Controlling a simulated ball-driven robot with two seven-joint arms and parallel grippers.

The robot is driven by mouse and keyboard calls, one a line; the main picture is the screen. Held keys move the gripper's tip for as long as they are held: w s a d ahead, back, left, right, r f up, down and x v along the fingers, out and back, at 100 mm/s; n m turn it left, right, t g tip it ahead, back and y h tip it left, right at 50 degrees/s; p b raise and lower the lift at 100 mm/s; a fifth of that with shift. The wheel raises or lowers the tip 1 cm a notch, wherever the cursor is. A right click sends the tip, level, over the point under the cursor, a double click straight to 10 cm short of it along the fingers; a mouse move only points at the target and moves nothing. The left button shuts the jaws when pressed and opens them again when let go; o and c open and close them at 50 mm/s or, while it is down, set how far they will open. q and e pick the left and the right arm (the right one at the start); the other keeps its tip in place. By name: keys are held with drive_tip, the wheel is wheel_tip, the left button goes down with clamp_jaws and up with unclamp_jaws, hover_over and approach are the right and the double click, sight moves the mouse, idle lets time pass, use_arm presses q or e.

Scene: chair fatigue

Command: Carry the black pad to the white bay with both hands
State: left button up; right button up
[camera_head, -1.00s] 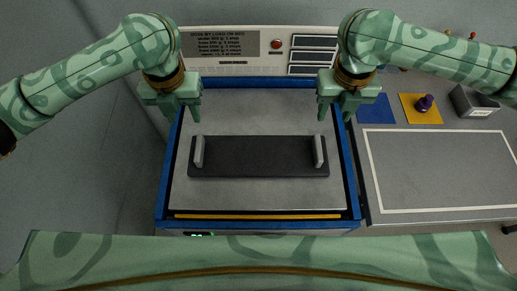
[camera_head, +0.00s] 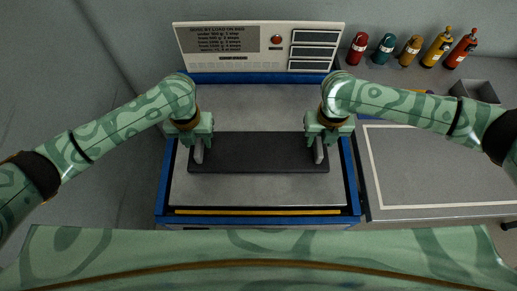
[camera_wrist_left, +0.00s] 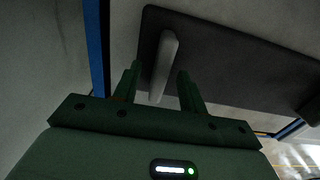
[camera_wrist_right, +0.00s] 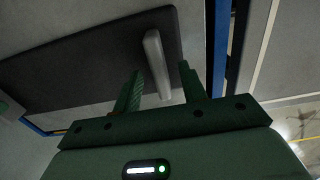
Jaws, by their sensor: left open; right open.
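The black pad (camera_head: 258,153) lies flat on the grey plate (camera_head: 262,192) of the blue-framed bed. It has a pale upright handle at each end. My left gripper (camera_head: 199,145) is open at the left handle; in the left wrist view its fingers (camera_wrist_left: 161,85) stand either side of the handle (camera_wrist_left: 166,60). My right gripper (camera_head: 320,144) is open at the right handle; in the right wrist view its fingers (camera_wrist_right: 161,85) stand either side of the handle (camera_wrist_right: 156,60). The white-outlined bay (camera_head: 440,165) is on the bench to the right and looks empty.
A panel (camera_head: 258,47) with a red button stands behind the bed. Several coloured bottles (camera_head: 412,49) stand at the back right, near a grey box (camera_head: 478,90). My right arm passes over the bench behind the bay. A blue frame edge lies between bed and bench.

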use_arm(q)
drive_tip(key=shift+f, duration=1)
use_arm(e)
drive_tip(key=shift+f, duration=1)
use_arm(q)
clamp_jaws()
use_arm(e)
clamp_jaws()
use_arm(q)
drive_tip(key=shift+w, duration=0.1)
